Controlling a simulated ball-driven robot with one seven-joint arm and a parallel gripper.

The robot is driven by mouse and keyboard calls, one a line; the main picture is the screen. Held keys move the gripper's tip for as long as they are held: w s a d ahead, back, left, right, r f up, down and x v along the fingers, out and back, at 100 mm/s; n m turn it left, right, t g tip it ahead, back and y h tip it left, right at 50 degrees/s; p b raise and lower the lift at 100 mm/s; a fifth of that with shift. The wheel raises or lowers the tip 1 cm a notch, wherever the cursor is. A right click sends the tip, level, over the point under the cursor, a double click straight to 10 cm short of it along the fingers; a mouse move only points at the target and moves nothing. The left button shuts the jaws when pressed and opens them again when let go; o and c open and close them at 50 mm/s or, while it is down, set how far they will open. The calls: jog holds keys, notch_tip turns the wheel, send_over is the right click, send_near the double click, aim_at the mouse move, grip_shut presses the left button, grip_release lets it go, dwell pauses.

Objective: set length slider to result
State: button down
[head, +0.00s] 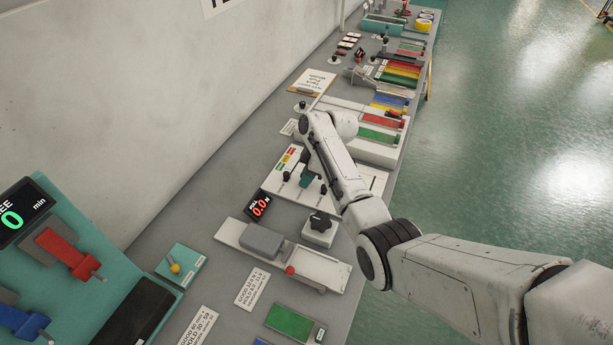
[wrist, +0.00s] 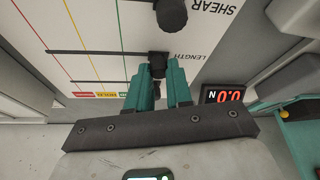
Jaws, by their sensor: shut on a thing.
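The white slider panel (head: 371,183) lies on the bench, partly hidden behind my arm in the head view. In the wrist view the black length slider knob (wrist: 158,58) sits beside the word LENGTH, at the right end of its dark slot (wrist: 90,51). Red, yellow and green lines cross the slot to the left of the knob. My gripper (wrist: 162,70) has its teal fingers shut on the length knob. The gripper also shows in the head view (head: 306,181), low over the panel. The black shear knob (wrist: 171,14) is further up the wrist view.
A small display (head: 258,205) reads 0.0 N in red beside the panel. A fixture with a grey block (head: 262,241) and a box with a black dial (head: 319,222) stand nearer. Coloured trays and tools fill the far bench. Open floor is on the right.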

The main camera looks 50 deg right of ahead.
jog(key=b, duration=0.1)
jog(key=d, duration=0.1)
jog(key=w+d+b, duration=0.1)
jog(key=shift+d+f+b, duration=0.2)
jog(key=shift+f+b, duration=0.05)
jog(key=shift+b, duration=0.05)
jog(key=shift+w+d+r+b, duration=0.1)
jog(key=shift+w+d+b, duration=0.05)
jog(key=shift+d+b, duration=0.4)
jog(key=shift+d+r, duration=0.15)
jog(key=c, duration=1)
grip_release()
jog(key=b+v, duration=0.1)
jog(key=v, duration=0.9)
jog(key=shift+r, duration=0.35)
jog(key=shift+d, duration=0.1)
